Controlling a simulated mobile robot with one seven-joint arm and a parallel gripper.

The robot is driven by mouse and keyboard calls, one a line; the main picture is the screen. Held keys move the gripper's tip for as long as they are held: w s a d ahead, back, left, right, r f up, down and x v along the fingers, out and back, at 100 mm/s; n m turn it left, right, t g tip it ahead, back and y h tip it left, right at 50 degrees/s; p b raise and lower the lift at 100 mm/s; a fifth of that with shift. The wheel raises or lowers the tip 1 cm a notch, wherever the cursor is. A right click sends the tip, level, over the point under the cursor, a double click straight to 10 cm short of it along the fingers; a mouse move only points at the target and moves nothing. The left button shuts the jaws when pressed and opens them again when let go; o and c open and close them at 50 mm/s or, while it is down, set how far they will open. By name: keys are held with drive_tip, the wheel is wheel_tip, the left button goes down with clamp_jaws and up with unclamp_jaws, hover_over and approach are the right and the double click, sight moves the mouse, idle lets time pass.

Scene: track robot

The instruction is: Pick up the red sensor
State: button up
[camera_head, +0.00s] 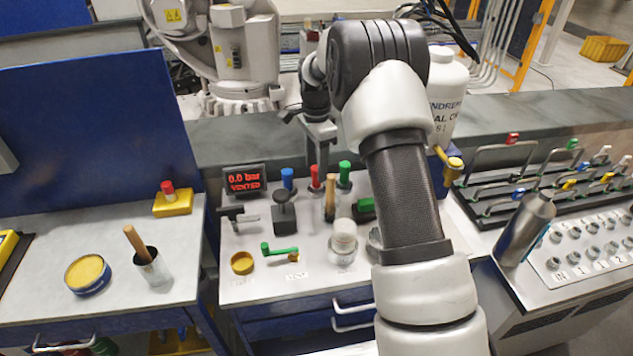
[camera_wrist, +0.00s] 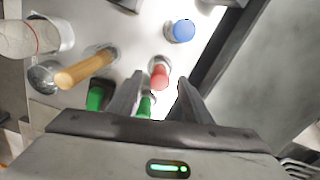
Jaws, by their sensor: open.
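The red sensor (camera_head: 315,176) stands upright on the grey bench, between a blue-topped sensor (camera_head: 288,178) and a green-topped sensor (camera_head: 344,172). In the wrist view the red sensor (camera_wrist: 159,73) shows just beyond the fingertips, roughly midway between them. My gripper (camera_wrist: 158,88) is open and empty. In the head view it hangs above and behind the row of sensors, partly hidden by my arm. The green top (camera_wrist: 145,106) shows low between the fingers, partly covered. The blue top (camera_wrist: 181,31) lies farther out.
A wooden handle (camera_wrist: 86,67) stands in a cup close to the sensors. A pressure display (camera_head: 244,180) reads 0.0 bar VENTED. A white-lidded jar (camera_head: 344,236) and a green-handled valve (camera_head: 280,251) are in front. A dark wall or ledge runs behind the sensors.

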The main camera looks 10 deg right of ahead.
drive_tip(key=shift+f, duration=0.95)
drive_tip(key=shift+c, duration=0.4)
clamp_jaws()
drive_tip(key=shift+r, duration=0.15)
